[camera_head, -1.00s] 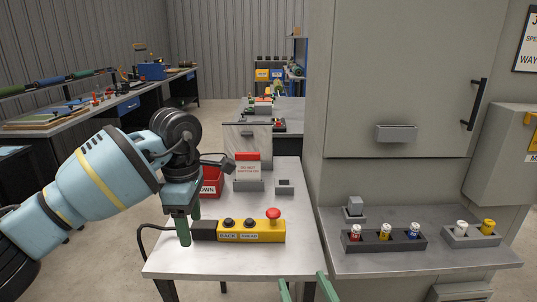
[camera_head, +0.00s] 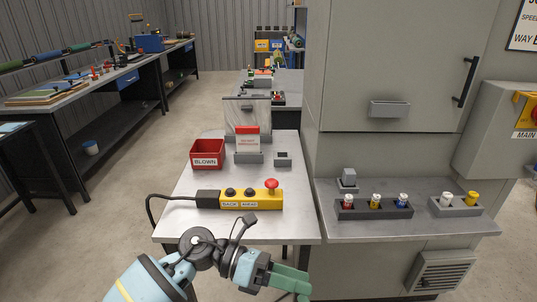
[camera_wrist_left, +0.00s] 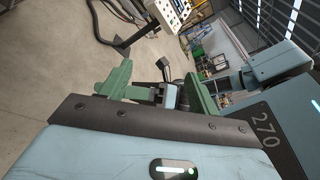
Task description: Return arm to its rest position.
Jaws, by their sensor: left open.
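My left arm comes in at the bottom of the head view, in front of the table. Its left gripper (camera_head: 290,282), with green fingers, points to the right below the table's front edge. In the left wrist view the two green fingers of this gripper (camera_wrist_left: 158,78) stand apart, with nothing seen held between them. The lower end of the gripper is near the bottom edge of the head view. My right gripper does not show in the head view.
A yellow control box (camera_head: 252,200) with a red button and a cable lies on the table (camera_head: 200,226) beyond the left arm. A red "BLOWN" bin (camera_head: 207,161) stands behind it. At right, a cabinet shelf (camera_head: 420,227) holds fuse-like cylinders in grey holders.

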